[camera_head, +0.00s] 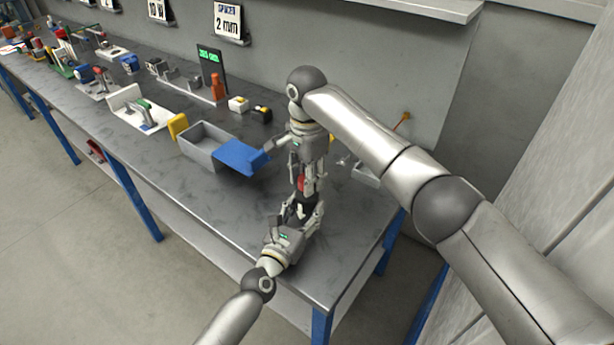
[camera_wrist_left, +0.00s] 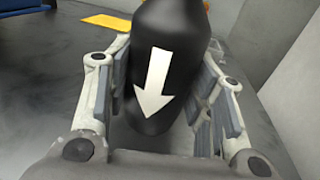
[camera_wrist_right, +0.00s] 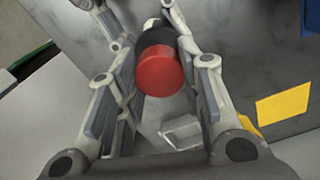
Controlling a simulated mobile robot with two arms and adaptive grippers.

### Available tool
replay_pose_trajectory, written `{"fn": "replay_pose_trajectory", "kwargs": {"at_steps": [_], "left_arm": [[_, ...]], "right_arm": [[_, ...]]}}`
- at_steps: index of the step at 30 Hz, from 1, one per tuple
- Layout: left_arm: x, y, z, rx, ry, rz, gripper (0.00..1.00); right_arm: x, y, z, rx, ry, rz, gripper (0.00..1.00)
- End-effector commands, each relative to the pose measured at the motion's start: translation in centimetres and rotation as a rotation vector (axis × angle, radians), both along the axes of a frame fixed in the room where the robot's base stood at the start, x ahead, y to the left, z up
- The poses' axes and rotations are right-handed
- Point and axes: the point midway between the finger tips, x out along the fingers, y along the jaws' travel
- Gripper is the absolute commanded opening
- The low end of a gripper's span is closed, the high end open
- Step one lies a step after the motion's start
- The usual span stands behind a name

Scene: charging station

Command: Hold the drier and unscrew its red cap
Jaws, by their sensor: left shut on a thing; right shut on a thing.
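The drier is a black bottle-like body with a white arrow (camera_wrist_left: 160,45), filling the middle of the left wrist view between the finger pads. My left gripper (camera_head: 299,212) is shut on the drier body and holds it about upright over the bench. The red cap (camera_wrist_right: 160,72) is on top of the drier and also shows in the head view (camera_head: 303,184). My right gripper (camera_head: 308,184) comes from above, with its fingers on both sides of the red cap, shut on it. In the head view the fingers hide much of the drier.
A grey bin (camera_head: 197,150) and a blue panel (camera_head: 241,156) lie left of the grippers on the grey workbench (camera_head: 180,193). Small parts and fixtures line the bench's back and far left. The bench front left of my left arm is clear.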

Motion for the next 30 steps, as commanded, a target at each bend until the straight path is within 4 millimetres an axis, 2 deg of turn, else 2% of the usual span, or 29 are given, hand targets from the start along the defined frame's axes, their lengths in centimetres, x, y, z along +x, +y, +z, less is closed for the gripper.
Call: {"fn": "replay_pose_trajectory", "kwargs": {"at_steps": [30], "left_arm": [[-0.06,-0.05,-0.19,0.0,0.004,-0.002,0.0]], "right_arm": [[-0.03,0.2,0.07,0.009,0.018,1.634,0.06]]}}
